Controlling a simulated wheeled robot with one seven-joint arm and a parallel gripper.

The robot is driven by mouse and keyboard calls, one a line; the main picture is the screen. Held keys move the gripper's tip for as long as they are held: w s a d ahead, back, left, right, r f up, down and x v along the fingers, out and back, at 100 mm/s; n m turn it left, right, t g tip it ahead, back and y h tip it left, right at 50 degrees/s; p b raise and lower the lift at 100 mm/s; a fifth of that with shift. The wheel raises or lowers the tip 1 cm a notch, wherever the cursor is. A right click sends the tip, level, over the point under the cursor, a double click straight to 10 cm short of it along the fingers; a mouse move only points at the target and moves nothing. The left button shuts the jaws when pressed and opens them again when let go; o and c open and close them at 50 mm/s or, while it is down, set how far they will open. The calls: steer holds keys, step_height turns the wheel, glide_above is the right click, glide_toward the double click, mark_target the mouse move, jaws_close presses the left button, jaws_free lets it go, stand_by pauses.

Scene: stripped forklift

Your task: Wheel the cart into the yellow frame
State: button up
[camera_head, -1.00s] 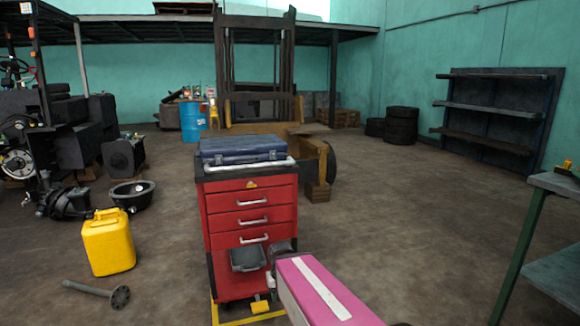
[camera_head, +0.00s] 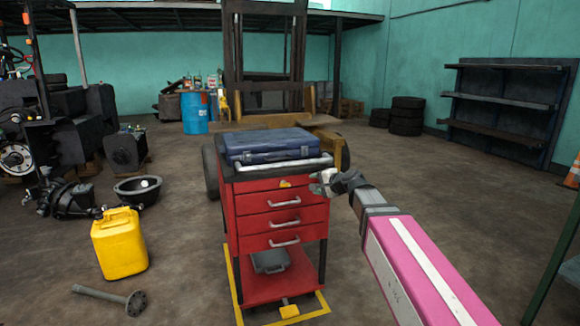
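The red tool cart (camera_head: 281,217) stands upright in the middle of the head view, with a white handle bar (camera_head: 285,170) along its top front edge and a blue case (camera_head: 268,147) on top. The yellow frame (camera_head: 234,285) is marked on the floor around the cart's base. Its left and front lines show; the cart hides its back. The cart's base appears inside the visible lines, with a yellow pedal (camera_head: 290,310) at the front line. My gripper (camera_head: 322,183) is at the handle's right end, by the top drawer. Contact and finger opening are unclear.
A yellow jerrycan (camera_head: 119,245), a flanged shaft (camera_head: 112,297) and a black bowl (camera_head: 138,190) lie on the floor to the left. A workbench (camera_head: 566,275) edges in at the right. The stripped forklift (camera_head: 330,140) stands behind the cart.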

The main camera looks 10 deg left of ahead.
steer(key=m+t+y, duration=0.1)
steer(key=y, duration=0.1)
glide_toward(291, 165)
steer(key=x, duration=1.1)
steer(key=shift+w+a+f, duration=0.1)
steer(key=shift+a+f, duration=0.05)
steer(key=shift+a, duration=0.05)
steer(key=shift+c, duration=0.4)
jaws_close()
